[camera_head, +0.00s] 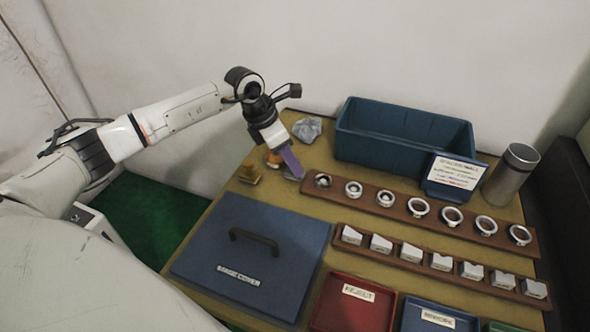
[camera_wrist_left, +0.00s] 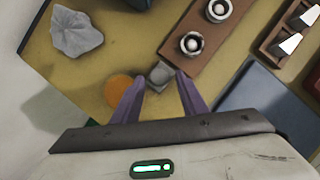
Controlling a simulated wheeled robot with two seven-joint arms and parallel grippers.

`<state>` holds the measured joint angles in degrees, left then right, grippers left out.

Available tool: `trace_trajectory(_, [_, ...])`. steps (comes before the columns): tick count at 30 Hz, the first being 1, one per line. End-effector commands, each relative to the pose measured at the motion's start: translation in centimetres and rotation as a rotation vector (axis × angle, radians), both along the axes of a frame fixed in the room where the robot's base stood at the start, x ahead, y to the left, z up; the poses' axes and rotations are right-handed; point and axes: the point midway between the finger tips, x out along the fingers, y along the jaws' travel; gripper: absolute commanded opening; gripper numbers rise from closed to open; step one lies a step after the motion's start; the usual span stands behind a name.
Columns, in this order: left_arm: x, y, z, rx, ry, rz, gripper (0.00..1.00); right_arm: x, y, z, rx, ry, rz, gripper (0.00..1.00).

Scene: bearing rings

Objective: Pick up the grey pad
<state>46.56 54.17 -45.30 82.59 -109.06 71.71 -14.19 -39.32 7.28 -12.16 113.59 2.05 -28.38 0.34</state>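A small grey block-like piece (camera_wrist_left: 160,74), which looks like the grey pad, lies on the table in the left wrist view, just beyond and between my left fingertips. My left gripper (camera_wrist_left: 160,80) has its two purple fingers apart, with nothing held between them. In the head view my left gripper (camera_head: 292,166) points down near the left end of the ring rack. My right gripper is not in view.
An orange round piece (camera_wrist_left: 119,90) lies close beside the left finger. A crumpled grey cloth (camera_head: 307,129) lies behind. The ring rack (camera_head: 404,211) is close on the right. A blue bin (camera_head: 400,135), steel cylinder (camera_head: 511,175), brass block (camera_head: 250,172) and blue lidded box (camera_head: 250,255) surround the area.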

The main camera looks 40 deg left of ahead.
Motion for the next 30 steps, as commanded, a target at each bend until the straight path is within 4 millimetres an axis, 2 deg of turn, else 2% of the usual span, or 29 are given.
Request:
trace_trajectory(3, [0.4,-0.3,-1.2,0.000,0.000,-0.001,0.39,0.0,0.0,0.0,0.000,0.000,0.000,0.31])
trace_trajectory(9, [0.5,-0.3,-1.3,0.001,-0.002,-0.001,0.39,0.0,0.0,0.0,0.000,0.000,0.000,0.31])
trace_trajectory(11, [0.5,-0.3,-1.3,0.001,-0.002,-0.001,0.31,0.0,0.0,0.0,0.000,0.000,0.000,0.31])
trace_trajectory(16, [0.5,-0.3,-1.2,0.001,-0.002,-0.001,0.02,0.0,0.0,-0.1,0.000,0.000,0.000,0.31])
trace_trajectory(17, [0.5,-0.3,-1.2,0.001,-0.002,-0.001,0.00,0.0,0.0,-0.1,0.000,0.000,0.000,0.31])
trace_trajectory(25, [0.5,-0.3,-0.8,0.001,-0.003,0.000,0.00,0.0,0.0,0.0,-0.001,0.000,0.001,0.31])
trace_trajectory(30, [0.6,-0.3,1.8,0.000,-0.007,-0.001,0.00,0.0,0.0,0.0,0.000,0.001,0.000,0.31])
